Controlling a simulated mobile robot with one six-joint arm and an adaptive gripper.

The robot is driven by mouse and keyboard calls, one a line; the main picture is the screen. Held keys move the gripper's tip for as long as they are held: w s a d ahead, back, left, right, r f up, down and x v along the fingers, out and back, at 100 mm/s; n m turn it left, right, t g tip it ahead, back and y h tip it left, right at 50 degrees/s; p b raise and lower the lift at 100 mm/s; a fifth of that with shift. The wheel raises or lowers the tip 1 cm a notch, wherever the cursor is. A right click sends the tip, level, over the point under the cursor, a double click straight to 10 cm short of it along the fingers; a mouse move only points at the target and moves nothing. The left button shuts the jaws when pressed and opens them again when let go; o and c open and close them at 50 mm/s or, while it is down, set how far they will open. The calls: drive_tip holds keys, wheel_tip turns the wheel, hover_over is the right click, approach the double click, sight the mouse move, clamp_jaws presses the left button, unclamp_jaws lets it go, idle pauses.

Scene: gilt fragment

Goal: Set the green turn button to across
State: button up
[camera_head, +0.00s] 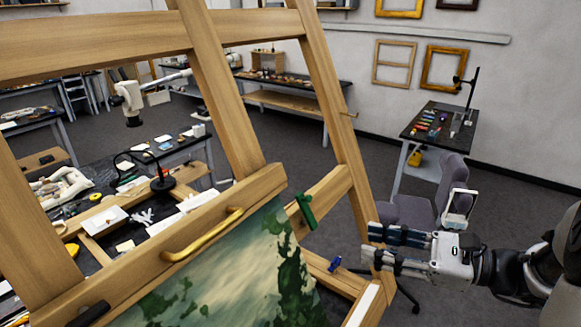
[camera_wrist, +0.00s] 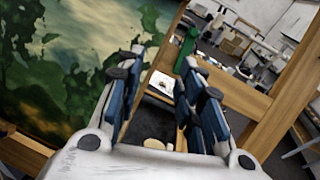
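The green turn button (camera_head: 305,211) is a long piece on the wooden frame at the painting's upper right. In the head view its long side runs steeply, roughly along the painting's right edge. It also shows in the wrist view (camera_wrist: 186,50), beyond the fingertips and between them, nearer the right finger. My gripper (camera_head: 368,246) is to the right of and a little below the button in the head view, pointing left. Its two dark blue fingers are apart with nothing between them. I see no contact with the button.
A blue button (camera_head: 335,264) sits lower on the frame, near my fingers. The painting (camera_head: 240,275) fills the lower middle. A gold handle (camera_head: 203,236) is on the frame's upper rail. Wooden easel posts (camera_head: 335,110) rise behind. A grey chair (camera_head: 425,200) stands behind my gripper.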

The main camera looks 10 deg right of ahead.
drive_tip(key=d+r+m+t, duration=0.2)
drive_tip(key=d, duration=0.2)
drive_tip(key=p, duration=0.3)
approach(311, 198)
drive_tip(key=x, duration=0.8)
drive_tip(key=shift+f, duration=0.1)
drive_tip(key=shift+c, duration=0.4)
clamp_jaws()
